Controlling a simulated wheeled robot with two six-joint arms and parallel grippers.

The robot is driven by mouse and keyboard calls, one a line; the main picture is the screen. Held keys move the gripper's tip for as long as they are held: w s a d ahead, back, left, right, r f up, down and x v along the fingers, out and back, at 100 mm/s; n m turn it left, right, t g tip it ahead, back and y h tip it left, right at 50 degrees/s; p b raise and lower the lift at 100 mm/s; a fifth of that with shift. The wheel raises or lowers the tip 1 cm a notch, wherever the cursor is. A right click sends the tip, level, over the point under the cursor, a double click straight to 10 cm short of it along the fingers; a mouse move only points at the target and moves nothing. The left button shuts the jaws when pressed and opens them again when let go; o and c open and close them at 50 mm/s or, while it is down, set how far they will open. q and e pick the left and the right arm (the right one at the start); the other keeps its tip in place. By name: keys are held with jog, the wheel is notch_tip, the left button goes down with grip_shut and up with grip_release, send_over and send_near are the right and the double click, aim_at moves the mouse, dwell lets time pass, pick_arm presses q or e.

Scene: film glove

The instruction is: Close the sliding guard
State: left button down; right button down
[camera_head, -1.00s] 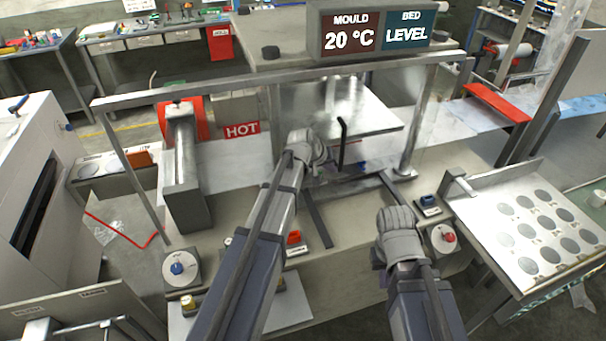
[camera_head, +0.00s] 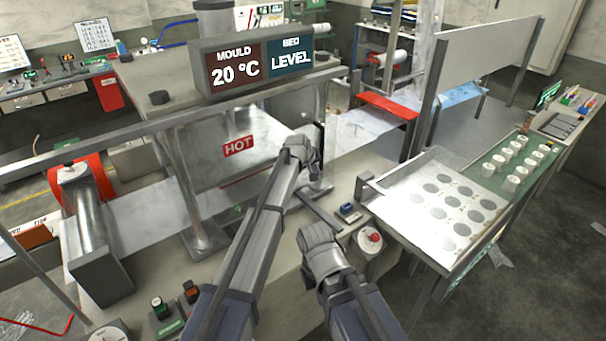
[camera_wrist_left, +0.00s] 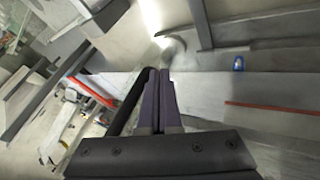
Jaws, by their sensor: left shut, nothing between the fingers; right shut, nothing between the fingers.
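The sliding guard (camera_head: 262,135) is a clear panel with a red HOT label. It spans the space between the chrome left post (camera_head: 185,195) and the right post, in front of the press. Its black handle (camera_head: 319,134) shows close to the right post. My left gripper (camera_head: 300,150) is shut and empty, just left of the handle; whether they touch is unclear. In the left wrist view its shut fingers (camera_wrist_left: 160,100) lie beside a dark curved bar (camera_wrist_left: 134,105), apparently the handle. My right gripper (camera_head: 318,238) is shut and empty, lower, above the bench front.
The display (camera_head: 262,68) reads mould 20 °C, bed level. A tray with round recesses (camera_head: 405,215) stands at the right. A roller (camera_head: 90,225) stands at the left.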

pick_arm(q)
jog(key=shift+w+d+r, duration=0.1)
jog(key=shift+w+d, duration=0.2)
jog(key=shift+d, duration=0.05)
pick_arm(e)
jog(key=shift+a, duration=0.1)
pick_arm(q)
jog(key=shift+d, duration=0.1)
